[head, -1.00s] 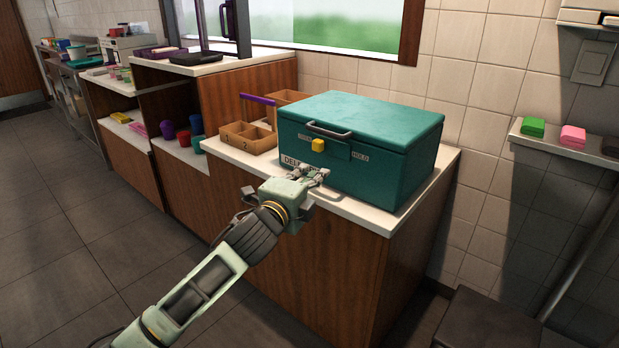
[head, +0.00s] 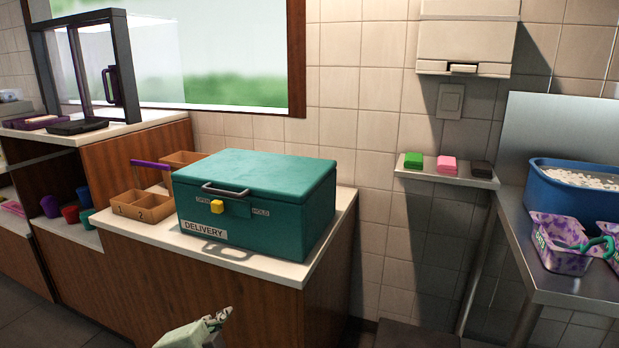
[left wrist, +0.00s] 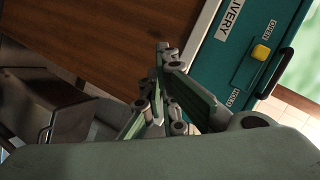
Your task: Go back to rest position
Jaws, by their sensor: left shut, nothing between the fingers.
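My left gripper (head: 222,318) shows at the bottom edge of the head view, in front of the wooden counter and below its top. It is shut and empty, and most of its arm is out of view. In the left wrist view the closed fingers (left wrist: 162,85) point toward the counter's wooden front, apart from the teal delivery box. The teal box (head: 270,205) stands closed on the white counter top, with a yellow latch (head: 217,206) and a grey handle on its front. My right gripper is in neither view.
A divided tan caddy (head: 125,206) with a purple handle stands left of the box. At right, a small shelf (head: 440,175) holds green, pink and dark blocks. A metal table (head: 560,282) carries a blue tub (head: 555,200) and purple patterned containers. A dark surface lies at the bottom right.

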